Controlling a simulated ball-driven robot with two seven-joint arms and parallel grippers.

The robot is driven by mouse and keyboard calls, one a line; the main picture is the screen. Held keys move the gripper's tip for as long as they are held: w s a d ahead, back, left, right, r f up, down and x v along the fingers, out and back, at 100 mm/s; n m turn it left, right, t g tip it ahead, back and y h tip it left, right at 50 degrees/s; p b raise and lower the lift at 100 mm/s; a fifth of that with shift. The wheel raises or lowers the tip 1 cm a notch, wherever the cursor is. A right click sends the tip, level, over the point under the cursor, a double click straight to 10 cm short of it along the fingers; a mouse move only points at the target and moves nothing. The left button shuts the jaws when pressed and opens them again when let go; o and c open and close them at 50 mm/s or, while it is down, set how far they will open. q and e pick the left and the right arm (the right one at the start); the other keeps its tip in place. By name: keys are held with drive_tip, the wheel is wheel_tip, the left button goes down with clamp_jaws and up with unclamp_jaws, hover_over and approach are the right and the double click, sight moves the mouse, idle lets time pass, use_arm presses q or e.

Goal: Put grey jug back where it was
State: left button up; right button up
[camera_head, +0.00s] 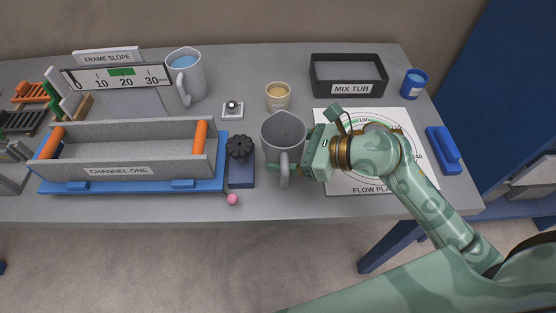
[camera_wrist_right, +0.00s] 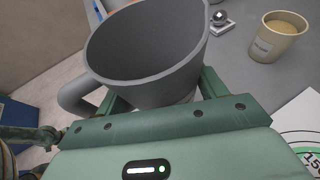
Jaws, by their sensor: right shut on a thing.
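The grey jug (camera_head: 284,132) is upright near the middle of the table, with its handle toward the front edge; its inside looks empty. In the right wrist view the grey jug (camera_wrist_right: 150,45) fills the top, with its handle at the left. My right gripper (camera_head: 290,166) is shut on the grey jug, with a finger on each side of its body (camera_wrist_right: 160,98). I cannot tell whether the jug's base touches the table. My left gripper is not in view.
A second jug (camera_head: 188,78) with blue liquid stands at the back. A beige cup (camera_head: 278,97), small stand (camera_head: 232,109) and black knob (camera_head: 239,147) are nearby. The CHANNEL ONE trough (camera_head: 118,170) is left, the flow plate (camera_head: 335,183) right under my arm, and MIX TUB (camera_head: 350,88) behind.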

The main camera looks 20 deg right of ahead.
drive_tip(key=w+f, duration=0.2)
drive_tip(key=shift+a+f+b, duration=0.2)
drive_tip(key=shift+f+b, duration=0.15)
drive_tip(key=shift+b, duration=0.05)
drive_tip(key=f, duration=0.1)
drive_tip(key=f+b, duration=0.1)
drive_tip(key=f, duration=0.1)
drive_tip(key=shift+w+a+f+b, duration=0.1)
drive_tip(key=shift+w+f+b, duration=0.2)
drive_tip(key=shift+b, duration=0.05)
drive_tip(key=shift+r, duration=0.1)
drive_tip(key=o, duration=1.2)
drive_tip(key=shift+f, duration=0.2)
drive_tip(key=shift+c, duration=0.2)
